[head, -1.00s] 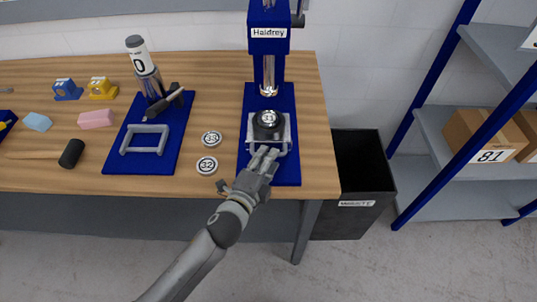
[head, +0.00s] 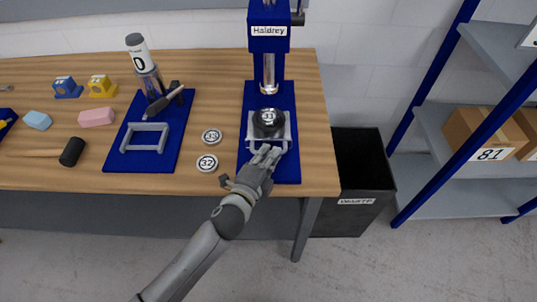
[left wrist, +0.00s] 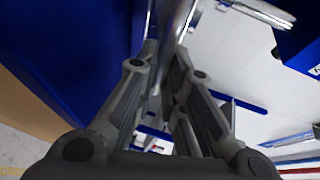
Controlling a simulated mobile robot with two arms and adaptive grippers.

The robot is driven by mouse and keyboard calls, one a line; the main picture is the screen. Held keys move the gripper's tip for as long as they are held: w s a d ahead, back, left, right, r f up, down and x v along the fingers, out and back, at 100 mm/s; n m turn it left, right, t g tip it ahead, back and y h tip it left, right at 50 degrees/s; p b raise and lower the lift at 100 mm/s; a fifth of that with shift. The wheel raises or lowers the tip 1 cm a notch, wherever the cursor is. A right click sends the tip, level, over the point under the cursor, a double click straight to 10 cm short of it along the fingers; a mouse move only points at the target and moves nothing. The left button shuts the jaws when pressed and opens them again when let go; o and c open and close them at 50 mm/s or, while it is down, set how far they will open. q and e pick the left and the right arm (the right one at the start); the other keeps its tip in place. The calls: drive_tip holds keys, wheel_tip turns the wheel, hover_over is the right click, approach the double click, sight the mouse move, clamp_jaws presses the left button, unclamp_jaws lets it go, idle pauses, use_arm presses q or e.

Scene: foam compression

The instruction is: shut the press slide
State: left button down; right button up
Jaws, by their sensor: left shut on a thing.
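The blue press (head: 269,45) labelled "Haidrey" stands at the right end of the bench, its chrome ram (head: 268,75) pointing down. In the left wrist view, the fingers (left wrist: 164,75) close around a grey metal bar. The fingers hide part of the handle. My right gripper is not in view.
Two numbered discs (head: 207,162) lie left of the press base. A second blue base (head: 115,158) with a grey frame and an upright cylinder (head: 142,58) stands further left. A black bin (head: 362,170) stands past the bench's right end, beside shelving (head: 440,190).

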sight(267, 133)
use_arm(q)
drive_tip(key=shift+w, duration=0.1)
drive_tip(key=w, duration=0.8)
drive_tip(key=shift+w+f, duration=0.15)
drive_tip(key=shift+a+r, duration=0.1)
drive_tip(key=shift+r, duration=0.1)
drive_tip(key=c, duration=1.9)
unclamp_jaws()
drive_tip(key=shift+w, duration=0.1)
drive_tip(key=o, duration=0.4)
drive_tip(key=shift+w+f, duration=0.1)
drive_tip(key=shift+w, duration=0.05)
drive_tip(key=v, duration=1.2)
